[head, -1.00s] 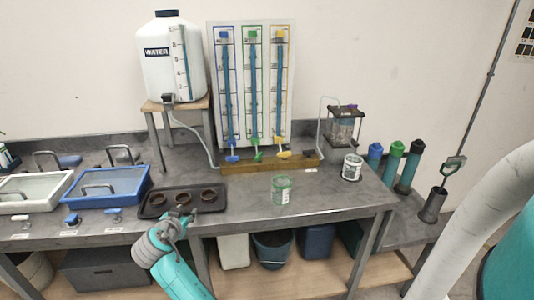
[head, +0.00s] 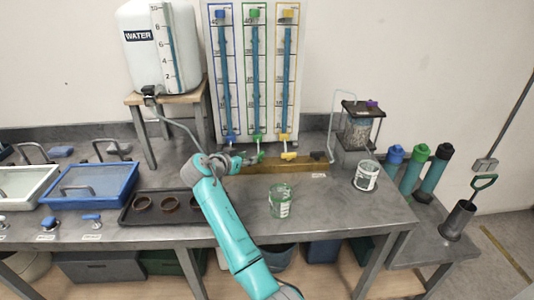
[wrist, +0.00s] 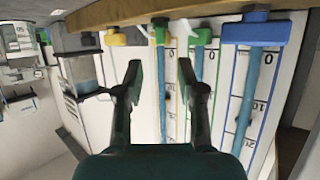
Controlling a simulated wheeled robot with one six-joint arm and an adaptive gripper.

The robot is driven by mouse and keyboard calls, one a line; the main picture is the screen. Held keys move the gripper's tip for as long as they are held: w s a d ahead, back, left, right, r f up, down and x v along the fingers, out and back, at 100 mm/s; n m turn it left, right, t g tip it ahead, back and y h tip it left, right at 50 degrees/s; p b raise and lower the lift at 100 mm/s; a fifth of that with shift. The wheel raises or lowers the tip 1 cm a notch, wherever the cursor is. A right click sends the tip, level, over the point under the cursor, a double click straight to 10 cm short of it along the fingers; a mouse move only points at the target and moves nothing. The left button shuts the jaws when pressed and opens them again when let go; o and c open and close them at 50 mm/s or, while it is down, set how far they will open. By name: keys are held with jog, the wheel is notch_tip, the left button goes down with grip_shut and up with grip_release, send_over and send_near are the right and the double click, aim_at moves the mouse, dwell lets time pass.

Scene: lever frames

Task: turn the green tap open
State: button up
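The green tap (head: 257,157) is at the foot of the middle, green-marked tube on the white board, between the blue tap (head: 230,138) and the yellow tap (head: 288,156). My gripper (head: 243,161) is over the bench, just left of the green tap in the head view. In the wrist view my gripper (wrist: 161,78) has its two dark fingers apart with nothing between them. There the picture is upside down, and green tap parts (wrist: 158,33) show beyond the fingertips. I see no clear contact. The fingertips are small in the head view.
A wooden rail (head: 290,165) runs under the taps. A dark tray (head: 128,216) with brown rings lies at left. A white water tank (head: 160,50) stands on a raised stand.

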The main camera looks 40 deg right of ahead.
aim_at(259, 155)
jog(key=x, duration=0.8)
jog(key=shift+w+d+f, duration=0.1)
jog(key=shift+d+f, duration=0.05)
jog(key=shift+d, duration=0.05)
grip_shut()
